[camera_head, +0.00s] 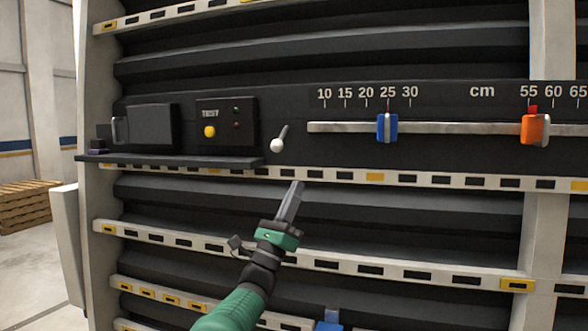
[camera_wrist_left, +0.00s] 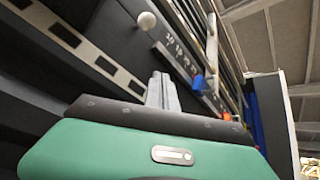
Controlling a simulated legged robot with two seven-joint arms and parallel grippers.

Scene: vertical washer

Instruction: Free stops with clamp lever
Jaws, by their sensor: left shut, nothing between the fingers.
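The clamp lever (camera_head: 278,144) is a short grey rod with a white ball knob, left of the rail; it tilts with the knob at lower left. The knob also shows in the left wrist view (camera_wrist_left: 146,20). A blue stop (camera_head: 387,128) sits on the rail at about 25 cm, and an orange stop (camera_head: 534,129) at about 56 cm. The blue stop also shows in the left wrist view (camera_wrist_left: 201,84). My left gripper (camera_head: 297,186) is shut and empty, below and slightly right of the knob, apart from it. My right gripper is not in view.
The rail (camera_head: 460,127) runs under a cm scale on the dark panel. A test box (camera_head: 226,124) with a yellow button and a dark box (camera_head: 152,126) stand left, above a shelf (camera_head: 180,161). Slotted white strips (camera_head: 440,179) cross the rack. Wooden pallets (camera_head: 25,207) lie far left.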

